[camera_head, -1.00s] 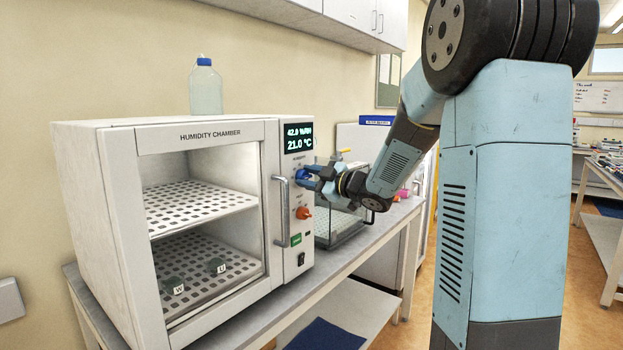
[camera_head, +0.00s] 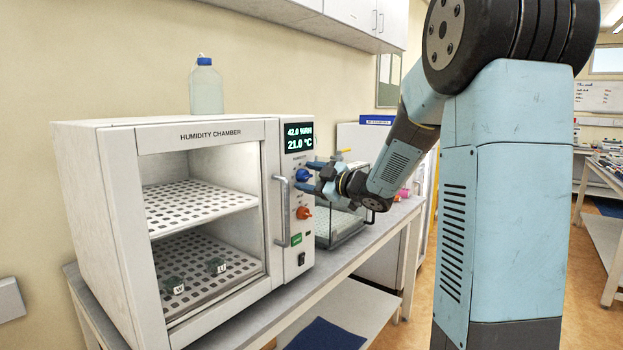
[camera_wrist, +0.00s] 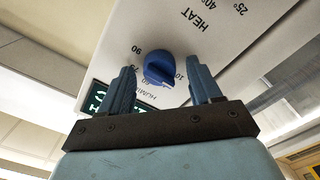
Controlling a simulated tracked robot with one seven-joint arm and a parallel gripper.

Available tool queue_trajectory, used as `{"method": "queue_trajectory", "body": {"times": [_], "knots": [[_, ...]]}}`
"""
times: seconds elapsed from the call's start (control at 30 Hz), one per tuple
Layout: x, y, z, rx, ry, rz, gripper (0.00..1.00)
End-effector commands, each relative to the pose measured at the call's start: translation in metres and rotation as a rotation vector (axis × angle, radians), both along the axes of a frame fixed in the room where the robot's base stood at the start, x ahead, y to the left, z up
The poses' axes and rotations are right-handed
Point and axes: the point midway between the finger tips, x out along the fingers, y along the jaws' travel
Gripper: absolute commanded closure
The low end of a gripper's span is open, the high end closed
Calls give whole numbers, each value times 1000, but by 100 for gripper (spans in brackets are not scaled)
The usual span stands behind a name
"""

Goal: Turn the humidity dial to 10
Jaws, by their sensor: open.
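The humidity chamber (camera_head: 210,136) stands on the bench, and its display (camera_head: 298,138) reads 42.0 %RH and 21.0 °C. The blue humidity dial (camera_head: 303,175) is on the control panel just below the display. In the wrist view the dial (camera_wrist: 158,69) lies beyond and between my fingertips, with printed numbers around it; 90 and part of 10 are legible. My gripper (camera_head: 313,177) is open in front of the panel, its fingers on either side of the dial. It also shows in the wrist view (camera_wrist: 162,84). I cannot tell whether a finger touches the dial.
An orange knob (camera_head: 304,212) marked HEAT sits below the dial, with a green switch (camera_head: 296,240) under it. The door handle (camera_head: 281,212) stands out left of the panel. A glass-sided box (camera_head: 340,229) stands right of the chamber. A bottle (camera_head: 206,90) is on top.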

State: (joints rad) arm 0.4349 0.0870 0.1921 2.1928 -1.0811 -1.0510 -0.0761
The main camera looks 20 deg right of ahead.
Motion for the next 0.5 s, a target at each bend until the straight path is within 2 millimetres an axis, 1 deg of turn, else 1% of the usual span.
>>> {"method": "queue_trajectory", "body": {"times": [0.17,0.27,0.5], "knots": [[-11,-9,0,-2,-1,-1,37],[-24,-19,0,0,1,-4,37],[-63,-47,0,0,0,-3,37]]}}
